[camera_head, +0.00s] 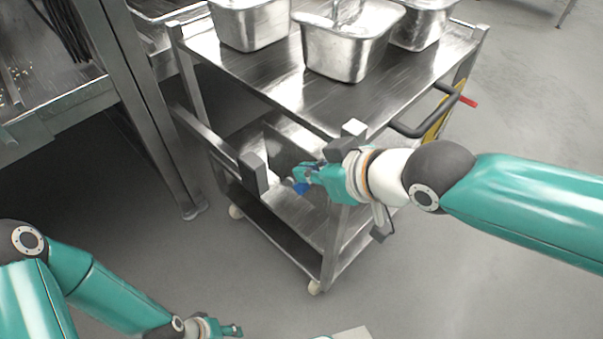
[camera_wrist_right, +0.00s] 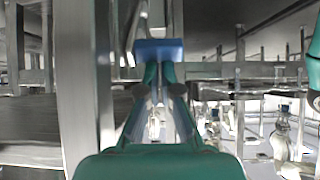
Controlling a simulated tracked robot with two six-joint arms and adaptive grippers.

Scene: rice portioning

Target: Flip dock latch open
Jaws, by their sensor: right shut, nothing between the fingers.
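A blue tab (camera_head: 301,187), which looks like the dock latch's handle, shows low beside the steel cart, close to a dark grey block (camera_head: 253,173) on a metal bar (camera_head: 205,135). In the right wrist view the blue tab (camera_wrist_right: 158,48) is a flat, wide piece straight ahead of my fingertips. My right gripper (camera_head: 299,174) is shut and empty, with its tips at the tab; I cannot tell whether they touch. The latch's pivot is hidden. My left gripper (camera_head: 232,330) is low at the bottom edge, away from the cart; its jaw opening is unclear.
The wheeled cart (camera_head: 270,85) carries several steel pans (camera_head: 345,55) on its top shelf. Its front corner post (camera_head: 336,245) stands right beside my right wrist. A steel bench frame (camera_head: 150,110) stands at the left.

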